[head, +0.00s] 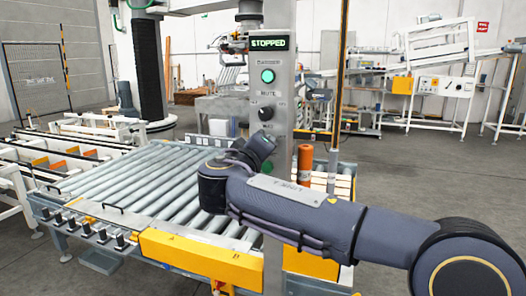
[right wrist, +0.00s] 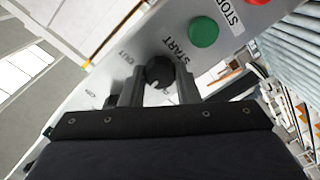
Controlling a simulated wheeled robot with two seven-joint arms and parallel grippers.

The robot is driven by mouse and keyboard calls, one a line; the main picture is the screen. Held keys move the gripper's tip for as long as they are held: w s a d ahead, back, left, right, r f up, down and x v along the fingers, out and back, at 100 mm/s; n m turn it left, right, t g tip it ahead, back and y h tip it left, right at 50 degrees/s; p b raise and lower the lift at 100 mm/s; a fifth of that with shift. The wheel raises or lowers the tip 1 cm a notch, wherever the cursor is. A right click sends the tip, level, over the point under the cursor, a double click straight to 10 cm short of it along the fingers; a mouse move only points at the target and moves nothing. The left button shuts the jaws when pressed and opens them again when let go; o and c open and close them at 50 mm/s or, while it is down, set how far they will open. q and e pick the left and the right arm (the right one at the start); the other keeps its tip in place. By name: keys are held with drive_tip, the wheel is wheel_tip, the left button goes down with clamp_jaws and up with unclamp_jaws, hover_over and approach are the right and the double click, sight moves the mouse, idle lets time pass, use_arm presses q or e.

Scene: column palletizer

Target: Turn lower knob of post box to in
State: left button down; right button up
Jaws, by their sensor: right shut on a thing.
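The grey post box (head: 285,88) stands upright with a display reading STOPPED. Its upper black knob (head: 266,113) is in plain sight below the MUTE label. The lower knob (right wrist: 159,70) is hidden by my right arm in the head view. In the right wrist view it sits between the fingers of my right gripper (right wrist: 160,84), which is shut on it. An OUT label shows left of that knob and START right of it. The knob's pointer direction is too unclear to tell. My left gripper is in neither view.
A green button (right wrist: 204,32) and part of a red button (right wrist: 258,2) lie close to my right gripper on the panel. A roller conveyor (head: 140,190) is left of the post. An orange cylinder (head: 305,160) stands to its right.

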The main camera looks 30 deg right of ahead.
drive_tip(key=shift+n+p, duration=0.55)
drive_tip(key=shift+n, duration=2.65)
drive_tip(key=o, duration=1)
drive_tip(key=shift+c, duration=0.2)
drive_tip(key=shift+a, duration=0.1)
drive_tip(key=b+v, duration=0.1)
drive_tip(key=v, duration=0.6)
drive_tip(key=shift+a, duration=0.3)
